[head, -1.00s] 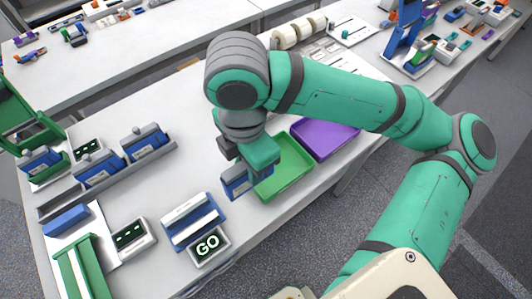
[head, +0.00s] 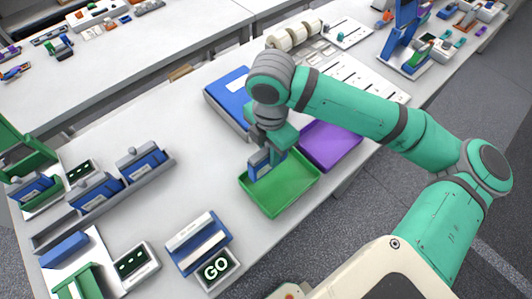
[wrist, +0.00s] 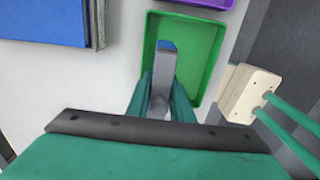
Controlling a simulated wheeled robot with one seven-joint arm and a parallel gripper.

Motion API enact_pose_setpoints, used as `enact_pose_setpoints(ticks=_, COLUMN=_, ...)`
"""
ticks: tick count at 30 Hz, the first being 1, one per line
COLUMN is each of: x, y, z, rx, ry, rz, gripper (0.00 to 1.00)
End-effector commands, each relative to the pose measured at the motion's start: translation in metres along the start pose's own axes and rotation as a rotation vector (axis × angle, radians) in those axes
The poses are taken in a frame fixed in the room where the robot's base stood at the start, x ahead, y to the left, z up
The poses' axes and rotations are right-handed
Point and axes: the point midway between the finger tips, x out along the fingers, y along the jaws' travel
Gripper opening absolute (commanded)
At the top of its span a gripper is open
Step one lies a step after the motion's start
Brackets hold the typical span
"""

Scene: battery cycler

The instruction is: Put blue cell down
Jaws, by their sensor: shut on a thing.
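My gripper (head: 276,150) is shut on a blue cell (head: 260,165) with a grey side. It holds the cell over the left part of the green tray (head: 283,208). In the wrist view the cell (wrist: 167,48) shows between my fingers (wrist: 162,95), with the green tray (wrist: 205,72) behind it. I cannot tell whether the cell touches the tray floor. The rest of the green tray looks empty.
A purple tray (head: 332,144) adjoins the green tray at the back right. A blue-topped box (head: 228,98) stands behind my gripper. A GO display (head: 215,268) and a blue-and-white holder (head: 198,242) stand at the front left.

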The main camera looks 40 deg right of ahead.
Motion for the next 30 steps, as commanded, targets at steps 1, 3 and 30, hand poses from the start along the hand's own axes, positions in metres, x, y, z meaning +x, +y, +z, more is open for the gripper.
enact_pose_setpoints(ticks=1, x=0.002, y=0.0, z=0.002, rx=0.002, ry=-0.001, rz=0.001, gripper=0.0)
enact_pose_setpoints(ticks=3, x=0.004, y=0.0, z=0.004, rx=0.002, ry=0.0, rz=0.001, gripper=0.0)
enact_pose_setpoints(ticks=30, x=0.047, y=-0.002, z=0.015, rx=0.016, ry=0.0, rz=0.0, gripper=0.3)
